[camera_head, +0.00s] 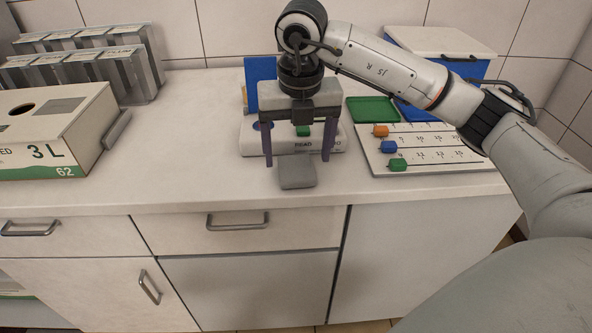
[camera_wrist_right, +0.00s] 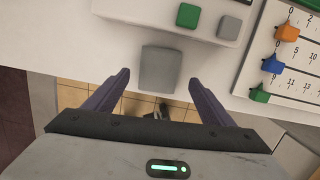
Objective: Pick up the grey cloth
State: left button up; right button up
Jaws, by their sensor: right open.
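The grey cloth (camera_head: 297,174) is a small rounded rectangle at the front edge of the white counter, below the tips of my right gripper (camera_head: 298,160). In the right wrist view the cloth (camera_wrist_right: 160,66) lies at the counter edge, between the two purple fingers of my right gripper (camera_wrist_right: 159,80). The fingers are spread wide, one on each side of it, with gaps to it. Whether the fingertips are level with the cloth or above it, I cannot tell. My left gripper is not in view.
A white device with a green button (camera_head: 303,131) stands just behind the cloth, partly hidden by my gripper. A white board with coloured sliders (camera_head: 425,150) lies to the right. A 3 L box (camera_head: 50,140) stands at the left. The counter between box and device is clear.

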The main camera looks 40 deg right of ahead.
aim_at(296, 167)
jog(key=shift+w+d+f, duration=0.1)
jog(key=shift+w+f, duration=0.1)
jog(key=shift+f, duration=0.55)
jog(key=shift+w+f, duration=0.15)
jog(key=shift+f, duration=0.6)
jog(key=c, duration=1.1)
jog(key=shift+c, duration=0.2)
jog(key=shift+r, duration=0.15)
